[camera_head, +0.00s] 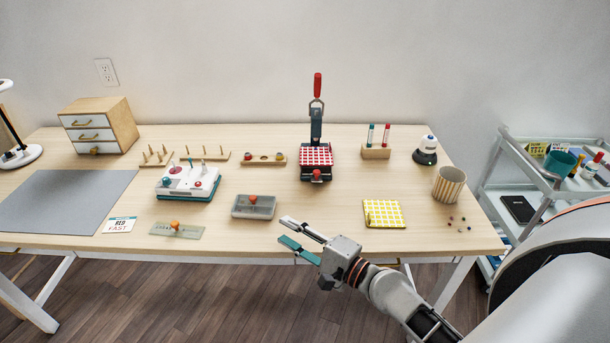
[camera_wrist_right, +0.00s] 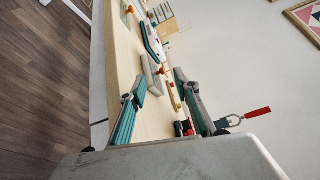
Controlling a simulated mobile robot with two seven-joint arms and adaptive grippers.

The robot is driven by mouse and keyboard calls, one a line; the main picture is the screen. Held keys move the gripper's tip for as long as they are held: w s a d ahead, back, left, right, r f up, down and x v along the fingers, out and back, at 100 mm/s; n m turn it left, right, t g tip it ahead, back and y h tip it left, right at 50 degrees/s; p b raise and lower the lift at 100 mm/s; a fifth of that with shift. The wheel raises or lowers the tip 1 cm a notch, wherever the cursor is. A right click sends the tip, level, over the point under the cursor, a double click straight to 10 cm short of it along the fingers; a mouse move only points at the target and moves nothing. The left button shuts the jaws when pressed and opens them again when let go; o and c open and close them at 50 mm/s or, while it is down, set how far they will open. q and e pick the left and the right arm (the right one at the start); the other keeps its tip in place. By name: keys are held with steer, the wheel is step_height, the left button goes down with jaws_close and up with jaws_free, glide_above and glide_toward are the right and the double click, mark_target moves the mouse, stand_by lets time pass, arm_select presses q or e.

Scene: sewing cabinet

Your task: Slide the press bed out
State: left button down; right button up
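The press (camera_head: 316,130) stands at the back middle of the table, with its red-tipped lever (camera_head: 318,84) upright. Its bed (camera_head: 316,157) carries a red and white checked cloth, and a red knob (camera_head: 317,174) shows at the front of the bed. In the right wrist view the red lever (camera_wrist_right: 258,112) shows beyond the fingers. My right gripper (camera_head: 292,232) is open and empty near the table's front edge, in front of the press and apart from it. It also shows open in the right wrist view (camera_wrist_right: 160,112). My left gripper is not in view.
A grey box with an orange knob (camera_head: 254,206) lies left of my right gripper. A yellow checked square (camera_head: 384,213) lies right of it. The table between gripper and press is clear.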

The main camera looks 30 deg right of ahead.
mark_target(318, 173)
steer(key=w+d+m+h, duration=0.1)
steer(key=d+m, duration=0.2)
steer(key=w+d+r+m+t+h, duration=0.1)
steer(key=w+d+m+h, duration=0.1)
steer(key=d+m, duration=0.1)
steer(key=w+d+m+t+h, duration=0.1)
steer(key=w+d+m, duration=0.1)
steer(key=m, duration=0.3)
steer(key=shift+w+d+r, duration=0.1)
steer(key=shift+d+r, duration=0.25)
steer(key=shift+d, duration=0.1)
steer(key=w+d+m+h, duration=0.1)
steer(key=d+m, duration=0.1)
steer(key=m, duration=0.1)
steer(key=w+d+f+m+h, duration=0.1)
steer(key=d+m+h, duration=0.1)
steer(key=d+m, duration=0.1)
steer(key=w+d+f+m+h, duration=0.1)
steer(key=d+m+h, duration=0.1)
steer(key=d+m, duration=0.1)
steer(key=shift+w+d+f+m+g, duration=0.1)
steer(key=shift+d+f+m+g, duration=0.15)
steer(key=shift+m, duration=0.35)
steer(key=shift+w+d, duration=0.25)
steer(key=shift+w, duration=1.65)
steer(key=shift+w+d, duration=0.2)
steer(key=shift+w, duration=1.7)
jaws_close()
